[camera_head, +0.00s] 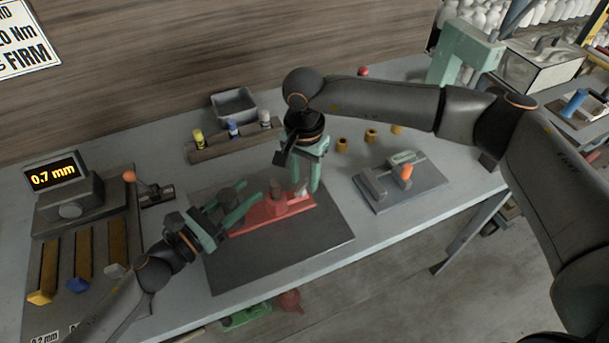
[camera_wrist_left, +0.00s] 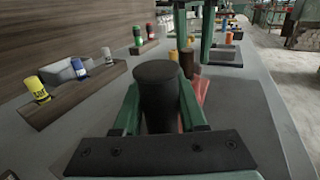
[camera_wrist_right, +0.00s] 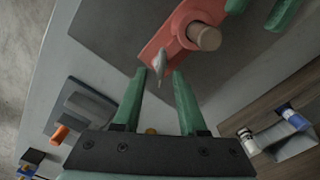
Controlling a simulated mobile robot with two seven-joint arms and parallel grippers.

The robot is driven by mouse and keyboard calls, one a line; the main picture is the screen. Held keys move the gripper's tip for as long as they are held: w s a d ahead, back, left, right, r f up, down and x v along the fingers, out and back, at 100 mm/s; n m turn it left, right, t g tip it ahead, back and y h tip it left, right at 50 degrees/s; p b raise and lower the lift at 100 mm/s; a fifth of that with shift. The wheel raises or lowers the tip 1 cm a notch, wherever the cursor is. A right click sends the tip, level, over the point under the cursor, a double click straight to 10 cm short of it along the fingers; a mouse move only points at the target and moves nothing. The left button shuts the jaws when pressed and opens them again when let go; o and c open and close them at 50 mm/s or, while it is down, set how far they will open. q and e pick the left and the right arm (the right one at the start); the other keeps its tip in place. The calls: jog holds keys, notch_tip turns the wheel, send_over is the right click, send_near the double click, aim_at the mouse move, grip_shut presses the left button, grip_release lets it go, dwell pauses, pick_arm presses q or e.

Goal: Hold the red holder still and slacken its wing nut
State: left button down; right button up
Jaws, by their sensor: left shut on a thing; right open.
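The red holder (camera_head: 262,217) lies on a dark mat (camera_head: 305,248) in the head view, with a short post (camera_wrist_right: 205,38) and a pale wing nut (camera_wrist_right: 160,66) that show in the right wrist view. My left gripper (camera_head: 240,207) is shut on an upright dark cylinder (camera_wrist_left: 158,88) at the holder's left end. I cannot tell how the cylinder joins the holder. My right gripper (camera_wrist_right: 160,72) is open, pointing down at the holder's right end, its fingertips on either side of the wing nut. I cannot tell whether they touch it.
A rack of small bottles (camera_head: 235,143) and a grey bin (camera_head: 234,104) stand behind the mat. A grey fixture with an orange part (camera_head: 406,172) is to the right. A gauge reading 0.7 mm (camera_head: 54,175) and coloured-ended bars (camera_head: 80,262) are at left.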

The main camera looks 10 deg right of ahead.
aim_at(304, 182)
notch_tip(304, 182, up, 12)
dwell(0.4)
jog(key=shift+f, duration=0.1)
pick_arm(q)
jog(key=shift+c, duration=1.9)
grip_release()
